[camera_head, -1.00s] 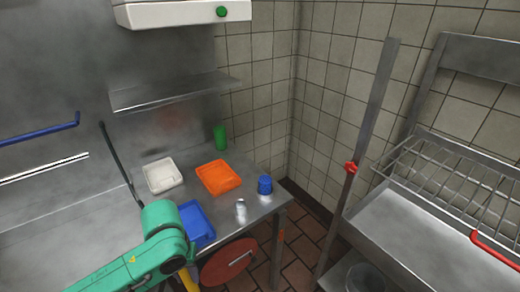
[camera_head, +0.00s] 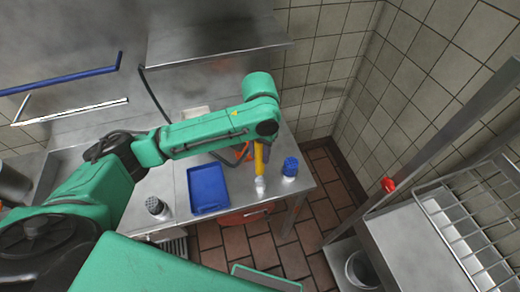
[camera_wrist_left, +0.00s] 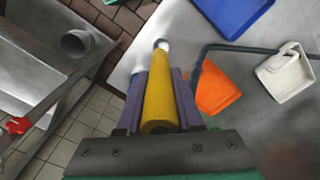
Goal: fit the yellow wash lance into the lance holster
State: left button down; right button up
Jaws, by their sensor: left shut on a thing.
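The yellow wash lance (camera_head: 259,160) hangs from my left gripper (camera_head: 260,148), tilted, with its white tip pointing down near the counter's right end. In the left wrist view the lance (camera_wrist_left: 159,100) lies between the two purple fingers of my left gripper (camera_wrist_left: 158,78), which is shut on it. A grey open-topped cylinder (camera_head: 362,270) stands low at the right, beside the steel stand. The same cylinder (camera_wrist_left: 76,43) shows in the wrist view, apart from the lance. I cannot tell whether it is the lance holster. My right gripper is not in view.
A blue tray (camera_head: 207,190), a blue-topped shaker (camera_head: 290,167) and a metal shaker (camera_head: 157,207) stand on the counter. An orange tray (camera_wrist_left: 213,92) and a white container (camera_wrist_left: 287,73) show in the wrist view. A post with a red knob (camera_head: 388,185) rises right.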

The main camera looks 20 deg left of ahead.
aim_at(260, 163)
pick_arm(q)
jog(key=f, duration=0.1)
jog(key=f+b, duration=0.1)
jog(key=f, duration=0.1)
jog(key=f+b, duration=0.1)
jog(key=shift+w+a+f, duration=0.15)
jog(key=shift+w+f, duration=0.1)
jog(key=shift+w, duration=0.15)
jog(key=shift+s+f, duration=0.1)
jog(key=shift+f, duration=0.7)
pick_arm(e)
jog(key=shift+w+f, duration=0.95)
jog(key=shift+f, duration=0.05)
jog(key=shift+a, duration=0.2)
pick_arm(q)
jog(key=shift+p, duration=0.35)
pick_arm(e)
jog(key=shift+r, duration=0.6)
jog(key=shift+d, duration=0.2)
